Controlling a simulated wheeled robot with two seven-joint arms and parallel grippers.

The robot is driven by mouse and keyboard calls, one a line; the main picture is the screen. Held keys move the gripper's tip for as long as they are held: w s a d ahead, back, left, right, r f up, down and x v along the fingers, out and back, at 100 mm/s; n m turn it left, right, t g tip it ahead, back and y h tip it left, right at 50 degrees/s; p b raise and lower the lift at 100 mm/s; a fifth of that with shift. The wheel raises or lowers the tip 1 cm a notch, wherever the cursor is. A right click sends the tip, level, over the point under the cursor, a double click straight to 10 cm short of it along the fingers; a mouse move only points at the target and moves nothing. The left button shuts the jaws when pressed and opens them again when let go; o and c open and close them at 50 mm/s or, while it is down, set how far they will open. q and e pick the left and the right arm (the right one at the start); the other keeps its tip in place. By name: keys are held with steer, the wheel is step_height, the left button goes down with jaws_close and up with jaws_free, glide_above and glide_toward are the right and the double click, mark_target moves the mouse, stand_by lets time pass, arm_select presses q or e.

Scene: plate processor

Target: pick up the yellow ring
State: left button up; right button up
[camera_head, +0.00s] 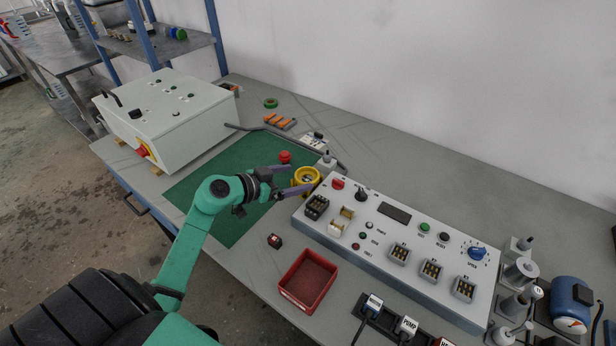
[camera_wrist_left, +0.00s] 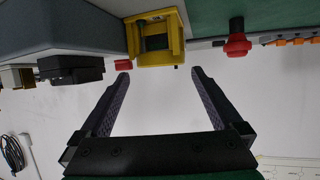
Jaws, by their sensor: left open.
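The yellow ring (camera_head: 306,176) stands at the left end of the grey control panel, by the edge of the green mat. In the left wrist view the yellow ring (camera_wrist_left: 156,40) shows at the top centre, with a dark part inside its opening. My left gripper (camera_head: 297,180) is open, its fingers pointing at the ring. In the left wrist view both fingertips (camera_wrist_left: 160,68) lie just short of the ring, one toward each side, with nothing between them. Whether a finger touches the ring is unclear. My right gripper is not in view.
The grey control panel (camera_head: 393,216) with switches and sockets stands right of the ring. A red mushroom button (camera_head: 285,156) sits just behind the gripper. A red tray (camera_head: 308,281) lies in front. A white control box (camera_head: 166,118) stands at the left on the table.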

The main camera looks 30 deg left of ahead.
arm_select(q)
steer(key=x, duration=0.4)
steer(key=shift+w+f, duration=0.1)
steer(key=shift+f, duration=0.05)
steer(key=c, duration=1.1)
steer(key=shift+r, duration=0.6)
step_height(320, 180, up, 19)
steer(key=p, duration=0.2)
steer(key=s+d+f+m+g+h, duration=0.25)
steer(key=s+d+f, duration=0.2)
steer(key=s, duration=0.25)
steer(key=s+d+f+m+g+h, duration=0.25)
steer(key=s+d+f+m, duration=0.2)
steer(key=s, duration=0.35)
step_height(320, 180, up, 9)
steer(key=n+t+y, duration=0.5)
steer(key=n, duration=0.2)
glide_above(315, 170)
steer(key=s+a, duration=0.2)
steer(key=s, duration=0.2)
steer(key=shift+w+d, duration=0.1)
steer(key=shift+d, duration=0.1)
